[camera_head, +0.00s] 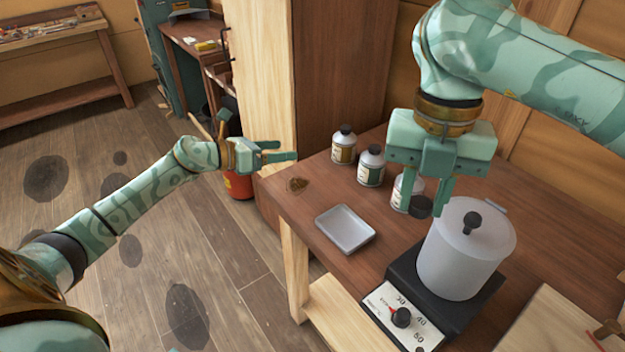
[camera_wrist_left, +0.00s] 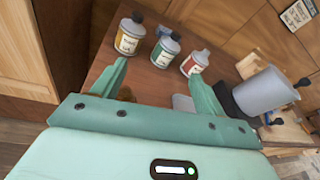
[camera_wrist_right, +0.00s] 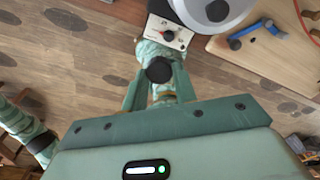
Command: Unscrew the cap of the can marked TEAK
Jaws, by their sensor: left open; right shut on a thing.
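Three small cans stand in a row on the wooden bench: a yellow-labelled can (camera_head: 344,147), a green-labelled can (camera_head: 371,167) and a third can (camera_head: 399,192), partly behind my right gripper. In the left wrist view the third can has a red label (camera_wrist_left: 194,65) and no black cap on top; the other two wear black caps. The lettering is too small to read. My right gripper (camera_head: 430,196) is shut on a dark round cap (camera_wrist_right: 158,70), held beside the third can and apart from it. My left gripper (camera_head: 285,151) is open and empty at the bench's left edge.
A shallow metal tray (camera_head: 345,230) lies on the bench, with a brown stain (camera_head: 297,184) behind it. A lidded pot (camera_head: 462,255) stands on a hot plate with a dial (camera_head: 403,316) close to my right gripper. A wooden board (camera_head: 560,325) lies at the right.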

